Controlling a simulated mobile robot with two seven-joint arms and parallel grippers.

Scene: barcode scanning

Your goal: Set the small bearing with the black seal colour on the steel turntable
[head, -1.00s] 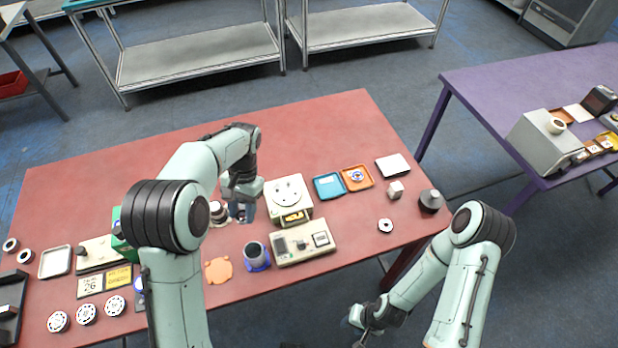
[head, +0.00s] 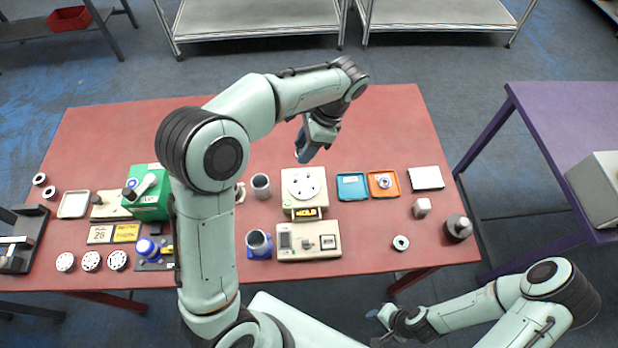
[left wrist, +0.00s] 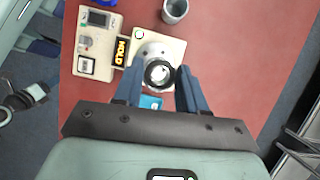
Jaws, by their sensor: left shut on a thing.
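My left gripper (head: 308,150) is shut on a small bearing. In the left wrist view the bearing (left wrist: 160,73) shows a black ring with a pale rim and a light centre, between the fingertips of the gripper (left wrist: 158,88). The turntable (head: 304,183) is a round light disc on a cream device; it also shows in the left wrist view (left wrist: 151,52), partly hidden behind the bearing. The gripper is above the table, just behind the turntable in the head view; the bearing looks apart from the disc. My right gripper (head: 376,326) is off the table's front edge.
A cream instrument (head: 309,241) stands in front of the turntable. Grey cups (head: 261,186) are to its left. A teal tray (head: 352,187) and an orange tray (head: 384,184) with a bearing are to its right. A green box (head: 148,192) stands further left. The back right is clear.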

